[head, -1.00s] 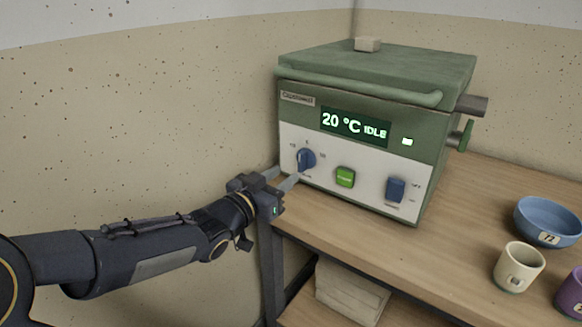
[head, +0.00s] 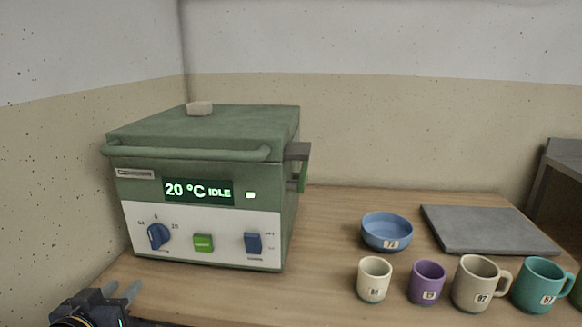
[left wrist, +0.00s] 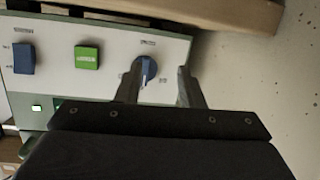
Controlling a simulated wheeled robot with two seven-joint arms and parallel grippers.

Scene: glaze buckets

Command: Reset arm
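My left gripper (head: 122,295) is at the lower left of the head view, in front of and below the kiln's panel. Its two fingers are apart with nothing between them. In the left wrist view the open fingers (left wrist: 160,88) point toward the blue dial (left wrist: 146,68), with one finger overlapping the panel just below it in the picture. The green kiln (head: 205,185) stands on the wooden table with its lid closed. Its display (head: 198,191) reads 20 °C IDLE. The panel has a blue dial, a green button (head: 203,243) and a blue switch (head: 253,243). My right gripper is out of view.
A blue bowl (head: 386,231), a cream cup (head: 374,280), a purple cup (head: 427,282), a beige mug (head: 474,285) and a teal mug (head: 540,287) stand on the table (head: 325,235). A grey slab (head: 487,229) lies behind them. A small block (head: 199,108) sits on the kiln lid.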

